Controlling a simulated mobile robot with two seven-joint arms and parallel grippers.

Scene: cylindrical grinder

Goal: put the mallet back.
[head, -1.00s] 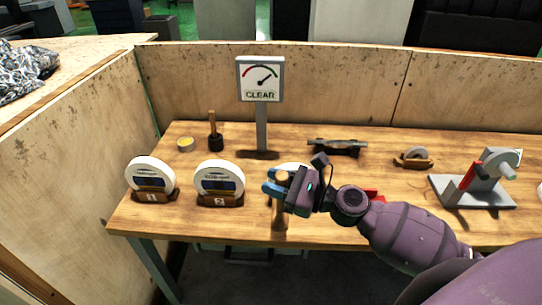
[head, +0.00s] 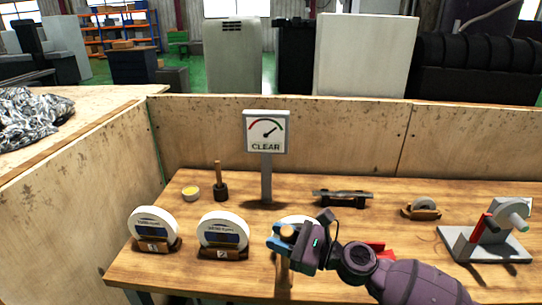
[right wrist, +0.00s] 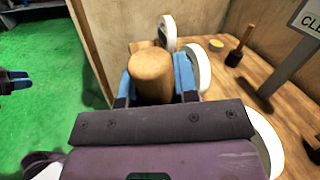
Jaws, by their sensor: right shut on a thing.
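My right gripper (head: 280,238) is shut on a tan wooden piece, which I take to be the mallet (head: 284,268). In the head view its wooden shaft hangs below the fingers, over the front part of the bench. In the right wrist view (right wrist: 152,80) a thick wooden cylinder sits between the blue fingers, and its lower part is hidden. A dark part with a blue tip at the left edge of the right wrist view looks like my left gripper (right wrist: 16,80); its jaws are not clear. The left gripper is not in the head view.
Grinding wheels on stands numbered 1 (head: 154,230) and 2 (head: 223,236) stand left of the gripper; another is partly hidden behind it. Behind are a yellow-topped tin (head: 191,193), a wooden-handled black tool (head: 221,190) and the CLEAR gauge sign (head: 266,132). A grey fixture (head: 487,243) stands right.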

